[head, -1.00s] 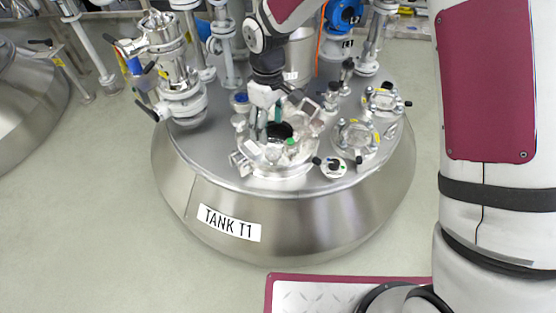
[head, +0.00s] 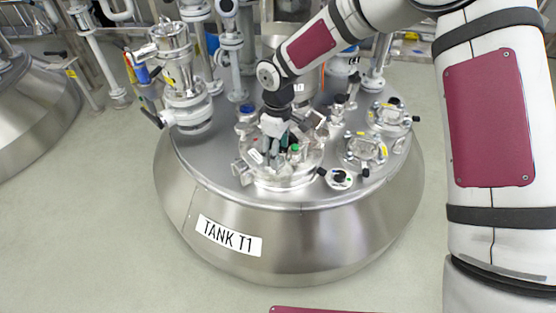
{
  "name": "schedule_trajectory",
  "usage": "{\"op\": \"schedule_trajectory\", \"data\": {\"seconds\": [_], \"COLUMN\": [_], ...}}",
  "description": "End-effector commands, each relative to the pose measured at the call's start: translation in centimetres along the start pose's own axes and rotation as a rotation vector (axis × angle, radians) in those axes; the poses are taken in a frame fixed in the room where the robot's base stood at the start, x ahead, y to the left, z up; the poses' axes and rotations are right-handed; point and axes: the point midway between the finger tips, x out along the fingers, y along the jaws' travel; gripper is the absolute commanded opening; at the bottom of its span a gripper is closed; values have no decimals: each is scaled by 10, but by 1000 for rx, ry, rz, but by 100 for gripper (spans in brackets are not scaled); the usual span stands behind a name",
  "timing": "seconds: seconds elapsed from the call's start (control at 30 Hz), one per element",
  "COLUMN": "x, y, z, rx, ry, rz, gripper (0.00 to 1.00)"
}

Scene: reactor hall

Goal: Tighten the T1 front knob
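Tank T1 (head: 330,232) is a wide steel vessel with a label reading TANK T1 (head: 229,236) on its side. A round manway (head: 283,182) with clamps or knobs around its rim sits at the front of its top. My gripper (head: 277,150) points down over this manway. Its fingers overlap the fittings there, so I cannot tell whether they are open, shut or touching anything. The front knob cannot be told apart from the other fittings at this size. A small green part (head: 294,148) shows beside the fingers.
Two smaller flanged ports (head: 364,149) and (head: 389,116) stand on the right of the tank top. A black-handled valve (head: 339,178) is at the front right. A tall valve column (head: 183,85) stands at the left. The floor in front is clear.

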Motion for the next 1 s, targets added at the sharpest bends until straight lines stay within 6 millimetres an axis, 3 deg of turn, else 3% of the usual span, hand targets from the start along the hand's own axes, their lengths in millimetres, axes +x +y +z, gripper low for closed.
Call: {"op": "schedule_trajectory", "data": {"seconds": [0.2,0.57,0.6,0.8,1.0], "x": [26,30,30,30,30], "y": [0,0,0,0,0], "z": [0,0,0,0,0], "rx": [0,0,0,0,27], "ry": [-1,0,0,0,0], "rz": [0,1,1,1,1], "gripper": [62,62,60,15,14]}}
